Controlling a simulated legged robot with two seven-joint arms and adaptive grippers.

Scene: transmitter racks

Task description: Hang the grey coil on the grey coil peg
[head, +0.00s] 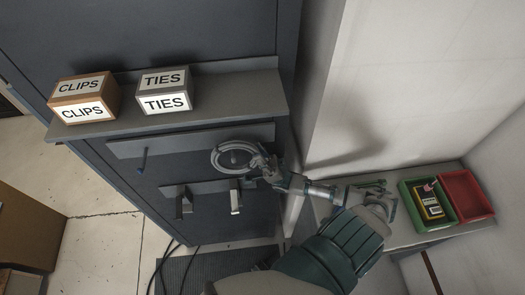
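The grey coil (218,160) is a ring of looped cable in front of the right part of the upper rail on the dark rack. My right gripper (262,166) is at the coil's right edge, and its fingers appear closed on it. I cannot make out a grey peg; the coil and gripper cover that part of the rail, so I cannot tell whether a peg is inside the ring. A blue peg (143,159) sticks out from the left part of the upper rail (165,145). My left gripper is not in view.
A lower rail (208,186) carries a dark bracket (183,205) and a pale-faced one (235,200). A shelf (235,95) above holds a CLIPS box (85,98) and a TIES box (165,90). Green (412,205) and red (466,194) trays stand at right; the green holds a yellow device (431,204).

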